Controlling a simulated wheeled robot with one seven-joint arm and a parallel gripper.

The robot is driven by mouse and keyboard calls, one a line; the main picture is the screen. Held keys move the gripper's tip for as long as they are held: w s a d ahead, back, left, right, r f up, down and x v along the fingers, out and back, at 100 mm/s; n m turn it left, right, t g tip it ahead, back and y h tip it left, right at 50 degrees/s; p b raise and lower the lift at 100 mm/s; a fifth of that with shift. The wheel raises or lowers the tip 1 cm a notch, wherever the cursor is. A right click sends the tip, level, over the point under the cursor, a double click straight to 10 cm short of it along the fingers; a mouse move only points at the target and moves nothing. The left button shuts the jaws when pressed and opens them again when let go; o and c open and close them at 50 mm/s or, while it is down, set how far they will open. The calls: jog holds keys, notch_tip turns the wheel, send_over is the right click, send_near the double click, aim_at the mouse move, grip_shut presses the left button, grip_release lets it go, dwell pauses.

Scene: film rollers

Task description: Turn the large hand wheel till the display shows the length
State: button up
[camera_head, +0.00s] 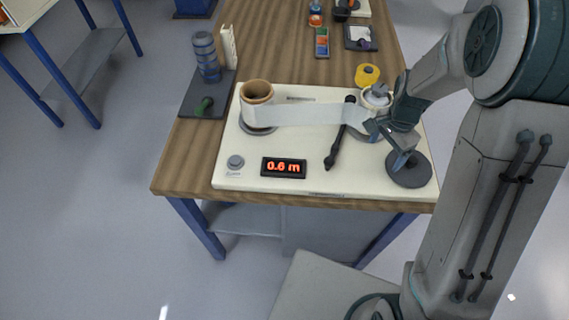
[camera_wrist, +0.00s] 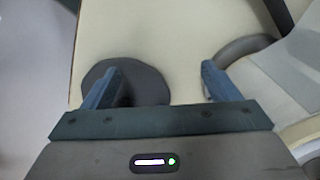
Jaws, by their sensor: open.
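The display (camera_head: 284,167) at the front of the cream board (camera_head: 240,180) reads 0.6 m in orange. A large dark round disc, seemingly the hand wheel (camera_head: 410,174), lies at the board's front right. It also shows in the wrist view (camera_wrist: 150,82), partly behind my left finger. A pale film strip (camera_head: 305,115) runs from the left roll (camera_head: 257,93) to the right roller, which my gripper partly hides. My gripper (camera_head: 388,144) is open and empty, pointing down over the board's right side, between wheel and roller. I cannot tell whether a finger touches the wheel.
A small grey knob (camera_head: 235,161) sits at front left. A yellow roll (camera_head: 367,75) stands behind the right roller. A dark tray (camera_head: 190,100) with a blue-grey cylinder (camera_head: 206,55) is left of the board.

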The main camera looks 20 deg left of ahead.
notch_tip(320, 180, up, 7)
jog(key=p, duration=0.4)
jog(key=shift+f, duration=0.2)
jog(key=shift+r+p, duration=0.1)
jog(key=shift+p, duration=0.2)
jog(key=s+d+r+n+t, duration=0.1)
jog(key=s+d+r+n, duration=0.3)
jog(key=s+r, duration=0.4)
jog(key=s+d+r+n+t, duration=0.2)
jog(key=s+d+r+n, duration=0.2)
jog(key=s+r, duration=0.4)
jog(key=s+d, duration=0.1)
jog(key=s, duration=0.2)
jog(key=shift+d+n, duration=0.2)
jog(key=shift+n, duration=0.1)
